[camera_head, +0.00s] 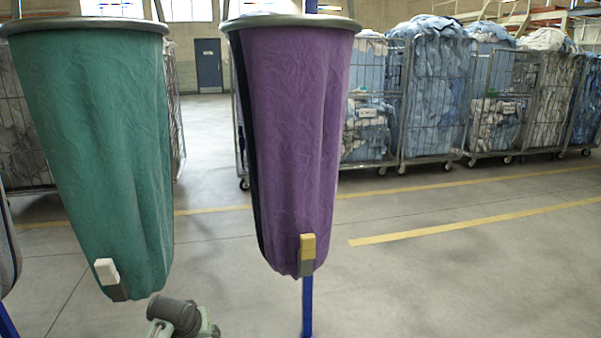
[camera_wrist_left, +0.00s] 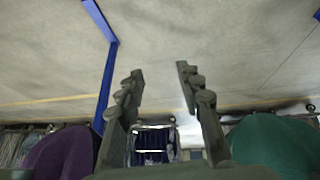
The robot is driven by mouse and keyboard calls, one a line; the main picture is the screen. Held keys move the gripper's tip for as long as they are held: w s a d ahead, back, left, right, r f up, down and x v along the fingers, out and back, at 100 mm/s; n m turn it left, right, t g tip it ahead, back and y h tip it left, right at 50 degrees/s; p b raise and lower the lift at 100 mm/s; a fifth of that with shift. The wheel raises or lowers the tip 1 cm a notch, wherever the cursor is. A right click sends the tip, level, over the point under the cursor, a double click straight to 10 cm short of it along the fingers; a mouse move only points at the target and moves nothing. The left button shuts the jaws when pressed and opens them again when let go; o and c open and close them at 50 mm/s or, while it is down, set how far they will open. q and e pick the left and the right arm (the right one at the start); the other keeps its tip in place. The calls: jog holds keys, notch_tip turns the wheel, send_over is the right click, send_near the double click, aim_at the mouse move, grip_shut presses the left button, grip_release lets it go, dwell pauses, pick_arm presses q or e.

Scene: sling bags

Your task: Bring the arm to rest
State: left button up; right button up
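My left gripper (camera_wrist_left: 161,82) is open and empty in the left wrist view, its two dark fingers apart. The wrist picture looks upside down, with the floor at the top. The purple sling bag (camera_head: 295,140) hangs from a round metal rim in the head view and shows at the lower left of the wrist view (camera_wrist_left: 62,152). The green sling bag (camera_head: 105,150) hangs left of it and shows at the lower right of the wrist view (camera_wrist_left: 272,145). A part of my arm shows at the bottom of the head view, below and between the bags. My right gripper is out of view.
A blue post (camera_head: 307,305) stands beneath the purple bag. A white clip (camera_head: 106,271) and a yellow clip (camera_head: 307,247) sit low on the bags. Wire carts of linen (camera_head: 435,95) line the back. The floor (camera_head: 450,285) at right is clear.

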pick_arm(q)
jog(key=s+a+f+m+g, duration=0.1)
jog(key=s+f, duration=0.5)
jog(key=s, duration=0.4)
jog(key=s+a+f+m+g, duration=0.1)
jog(key=s+f, duration=0.4)
jog(key=s, duration=0.6)
jog(key=s+a+f+m+g, duration=0.1)
jog(key=s+a+f+m, duration=0.1)
jog(key=s+f, duration=0.4)
jog(key=s, duration=0.5)
jog(key=shift+s+f+y, duration=0.15)
jog(key=shift+f+y, duration=0.2)
jog(key=shift+y, duration=0.05)
jog(key=shift+d, duration=0.1)
